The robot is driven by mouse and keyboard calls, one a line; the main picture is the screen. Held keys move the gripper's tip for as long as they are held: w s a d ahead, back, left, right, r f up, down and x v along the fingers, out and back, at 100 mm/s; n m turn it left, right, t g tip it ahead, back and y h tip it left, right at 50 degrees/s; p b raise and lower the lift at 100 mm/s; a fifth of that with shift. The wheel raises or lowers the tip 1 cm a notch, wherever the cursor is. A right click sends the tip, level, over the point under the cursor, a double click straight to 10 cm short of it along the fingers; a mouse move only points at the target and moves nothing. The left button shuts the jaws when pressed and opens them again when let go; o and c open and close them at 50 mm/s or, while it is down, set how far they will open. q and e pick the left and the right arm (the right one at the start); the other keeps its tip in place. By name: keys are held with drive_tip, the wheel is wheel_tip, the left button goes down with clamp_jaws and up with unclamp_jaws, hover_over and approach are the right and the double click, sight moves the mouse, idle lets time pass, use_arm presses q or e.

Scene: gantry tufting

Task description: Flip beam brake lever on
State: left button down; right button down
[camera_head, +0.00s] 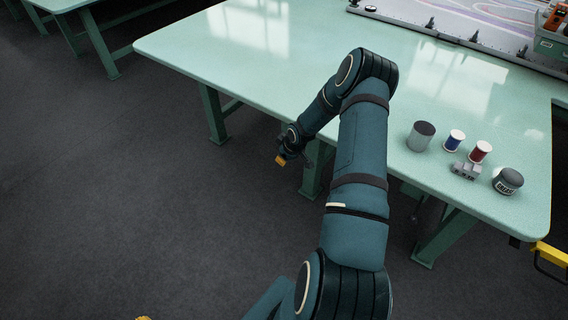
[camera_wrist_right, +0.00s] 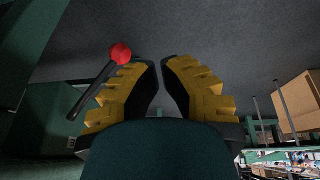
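In the right wrist view a dark lever with a red ball knob (camera_wrist_right: 121,54) stands beside the left-hand finger of my right gripper (camera_wrist_right: 160,62). Its shaft slants down to the left, toward a dark green structure. I cannot tell whether knob and finger touch. The fingertips nearly meet, with nothing between them. In the head view my right arm bends down past the table's near-left edge, and its gripper (camera_head: 281,160) is small there. The lever does not show in the head view. A yellow sliver at the bottom left edge may be my left gripper (camera_head: 143,318).
The pale green table (camera_head: 290,50) holds a grey can (camera_head: 420,136), a blue spool (camera_head: 454,140), a red spool (camera_head: 480,152), a grey block (camera_head: 465,170) and a dark jar (camera_head: 508,181). A cardboard box (camera_wrist_right: 300,100) shows in the wrist view.

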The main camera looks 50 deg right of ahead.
drive_tip(key=s+a+r, duration=0.3)
drive_tip(key=a+r, duration=0.2)
drive_tip(key=shift+p, duration=0.45)
drive_tip(key=shift+a, duration=0.1)
drive_tip(key=a+f+m+y, duration=0.1)
drive_tip(key=a+y, duration=0.2)
drive_tip(key=a, duration=2.1)
drive_tip(key=s+a+m+g, duration=0.1)
drive_tip(key=s+a, duration=0.3)
drive_tip(key=a, duration=0.3)
drive_tip(key=s+a+g+y, duration=0.1)
drive_tip(key=s+a+g, duration=0.1)
drive_tip(key=s+a, duration=0.3)
drive_tip(key=a, duration=0.2)
drive_tip(key=shift+s+a+r+m, duration=0.25)
drive_tip(key=shift+a+m, duration=0.15)
drive_tip(key=shift+d, duration=0.15)
